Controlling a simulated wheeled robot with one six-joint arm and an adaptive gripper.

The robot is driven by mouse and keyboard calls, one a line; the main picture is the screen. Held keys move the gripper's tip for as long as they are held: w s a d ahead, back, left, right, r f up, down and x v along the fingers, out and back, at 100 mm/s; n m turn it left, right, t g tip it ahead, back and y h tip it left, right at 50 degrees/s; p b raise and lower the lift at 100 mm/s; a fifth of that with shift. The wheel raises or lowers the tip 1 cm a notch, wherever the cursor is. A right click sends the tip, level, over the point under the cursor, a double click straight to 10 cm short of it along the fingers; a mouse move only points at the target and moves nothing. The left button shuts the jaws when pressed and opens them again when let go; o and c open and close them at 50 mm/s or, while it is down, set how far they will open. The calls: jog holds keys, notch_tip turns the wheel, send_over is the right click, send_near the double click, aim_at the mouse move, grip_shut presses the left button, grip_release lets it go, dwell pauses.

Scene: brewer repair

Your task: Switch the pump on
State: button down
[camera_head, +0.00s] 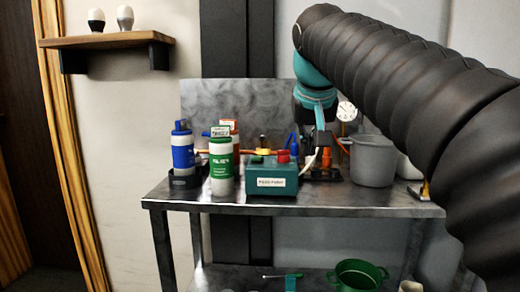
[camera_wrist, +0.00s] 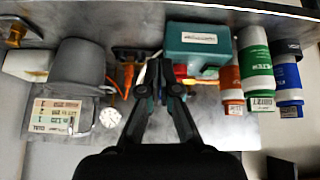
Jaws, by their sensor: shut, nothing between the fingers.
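The pump is a teal box (camera_head: 272,178) with a white label on its front, near the front edge of the metal table. A red part (camera_head: 283,156) sits on its top; its switch position is too small to tell. In the wrist view the teal box (camera_wrist: 198,42) is at the upper middle, with a red part (camera_wrist: 180,72) beside it. My gripper (camera_wrist: 159,68) is shut and empty, pointing down over the table just to the side of the box. In the head view my gripper (camera_head: 320,125) shows only partly, right of the box and behind it.
Green (camera_head: 221,165) and blue (camera_head: 182,150) bottles stand left of the box, with an orange one behind. A grey pot (camera_head: 373,160) and a round gauge (camera_head: 346,111) are at the right. Tubes and fittings crowd behind the box. The table's front edge (camera_head: 290,210) is close.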

jog(key=w+a+r+m+t, duration=0.1)
jog(key=w+a+r, duration=0.6)
jog(key=a, duration=0.4)
jog(key=shift+w+a, duration=0.15)
jog(key=shift+w, duration=0.3)
send_over(257, 157)
jog(key=s, duration=0.2)
jog(key=f, duration=0.8)
jog(key=shift+s+f, duration=0.2)
jog(key=shift+f, duration=0.1)
jog(key=shift+s+f+b, duration=0.15)
jog(key=shift+f+b, duration=0.15)
jog(key=shift+f, duration=0.5)
jog(key=shift+s+f+b, duration=0.1)
jog(key=shift+f+b, duration=0.2)
jog(key=shift+f, duration=0.45)
jog(key=shift+f, duration=0.1)
